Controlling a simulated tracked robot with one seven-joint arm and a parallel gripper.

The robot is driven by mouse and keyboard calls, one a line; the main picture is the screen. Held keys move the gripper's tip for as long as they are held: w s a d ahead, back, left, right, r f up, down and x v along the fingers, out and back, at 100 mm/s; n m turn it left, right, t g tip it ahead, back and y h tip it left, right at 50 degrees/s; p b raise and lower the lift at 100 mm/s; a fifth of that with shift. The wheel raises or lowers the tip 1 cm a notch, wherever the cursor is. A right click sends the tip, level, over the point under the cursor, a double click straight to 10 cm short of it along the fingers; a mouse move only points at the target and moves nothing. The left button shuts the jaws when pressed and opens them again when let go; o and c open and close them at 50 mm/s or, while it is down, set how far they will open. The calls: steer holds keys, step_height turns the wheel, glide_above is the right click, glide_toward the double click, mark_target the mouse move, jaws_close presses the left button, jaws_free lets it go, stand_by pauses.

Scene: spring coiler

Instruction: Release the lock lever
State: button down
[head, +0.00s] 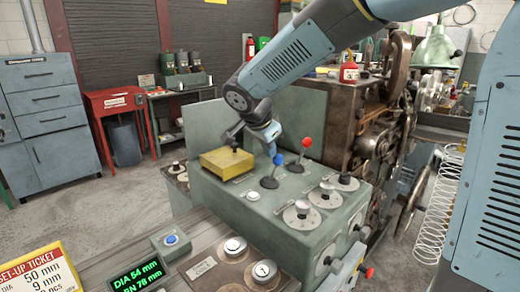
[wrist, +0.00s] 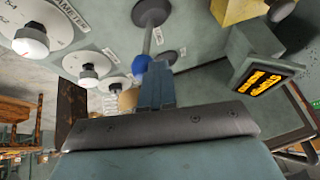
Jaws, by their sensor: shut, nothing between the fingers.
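Two levers stand on the green-grey control box (head: 235,205). One has a blue ball knob (head: 278,159), the other a red ball knob (head: 307,142). Their labels are too small to read, so I cannot tell from them which is the lock lever. My gripper (head: 271,149) points down right at the blue-knobbed lever. In the wrist view my shut fingers (wrist: 154,82) are close to the blue knob (wrist: 141,64), which is partly hidden behind them. I cannot tell whether they touch. The lever's rod (wrist: 148,40) runs from the knob to a dark base (wrist: 151,12). Nothing is between the fingers.
A yellow block (head: 226,162) sits on the box to the left of the levers. Several silver dial knobs (head: 303,208) are on the right and front. A green display (head: 138,277) and a set-up ticket (head: 40,272) are in front. The coiler machinery (head: 375,130) stands behind.

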steer(key=w+a+v, duration=0.2)
steer(key=v, duration=0.9)
steer(key=shift+r, duration=0.5)
steer(key=shift+s+a, duration=0.1)
steer(key=shift+a, duration=0.05)
